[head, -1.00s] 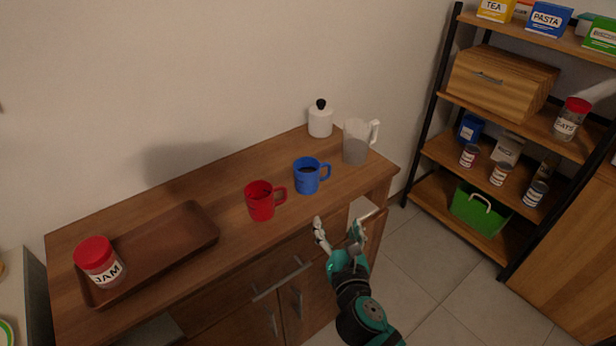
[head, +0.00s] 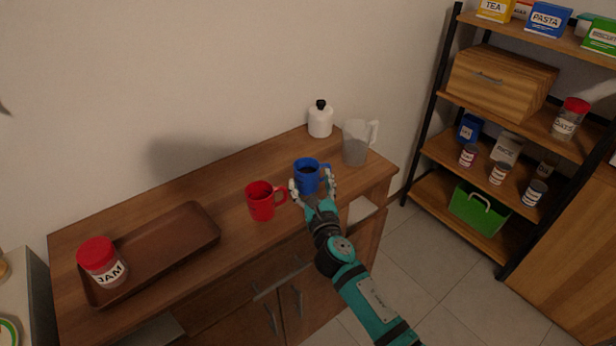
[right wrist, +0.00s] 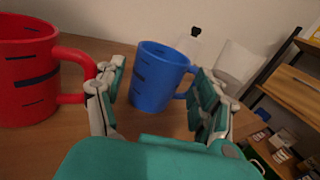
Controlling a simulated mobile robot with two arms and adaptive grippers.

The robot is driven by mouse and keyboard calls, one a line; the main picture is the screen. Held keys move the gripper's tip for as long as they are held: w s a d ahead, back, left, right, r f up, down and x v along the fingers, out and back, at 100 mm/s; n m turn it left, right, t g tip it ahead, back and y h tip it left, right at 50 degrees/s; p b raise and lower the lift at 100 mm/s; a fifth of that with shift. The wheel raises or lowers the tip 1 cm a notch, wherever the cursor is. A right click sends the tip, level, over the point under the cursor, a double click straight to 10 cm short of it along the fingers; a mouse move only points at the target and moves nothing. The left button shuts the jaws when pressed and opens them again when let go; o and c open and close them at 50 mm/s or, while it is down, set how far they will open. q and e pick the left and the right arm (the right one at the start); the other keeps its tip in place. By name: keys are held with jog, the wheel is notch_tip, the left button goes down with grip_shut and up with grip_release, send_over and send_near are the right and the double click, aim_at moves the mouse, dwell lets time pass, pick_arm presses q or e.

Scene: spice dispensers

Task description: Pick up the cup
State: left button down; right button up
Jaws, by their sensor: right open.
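A blue cup (head: 307,172) with dark contents stands upright on the wooden cabinet top, its handle to the right. A red cup (head: 261,203) stands to its left, its handle pointing right. My right gripper (head: 313,188) is open at the near side of the blue cup. In the right wrist view the blue cup (right wrist: 157,78) shows ahead, between the open fingers (right wrist: 165,95). The red cup (right wrist: 28,72) is on the left there, its handle close to the left finger; I cannot tell if they touch. My left gripper is not in view.
A clear pitcher (head: 356,145) and a white bottle with a black knob (head: 320,121) stand behind the blue cup. A brown tray (head: 198,222) and a jam jar (head: 103,261) are at the left. Shelves (head: 501,115) stand right.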

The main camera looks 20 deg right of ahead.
aim_at(307, 160)
jog(key=w, duration=0.5)
jog(key=shift+d, duration=0.3)
jog(key=shift+c, duration=0.5)
jog(key=c, duration=1)
jog(key=shift+r, duration=0.15)
jog(key=shift+r+p, duration=0.8)
jog(key=shift+r, duration=0.95)
jog(key=shift+s+d+r, duration=0.2)
jog(key=shift+s+d, duration=0.75)
jog(key=shift+s, duration=1.55)
jog(key=shift+s+d+r, duration=0.25)
jog(key=shift+s+d, duration=0.65)
jog(key=shift+s, duration=1.6)
jog(key=shift+s+d+r, duration=0.2)
jog(key=shift+s+d, duration=0.75)
jog(key=shift+s, duration=1.55)
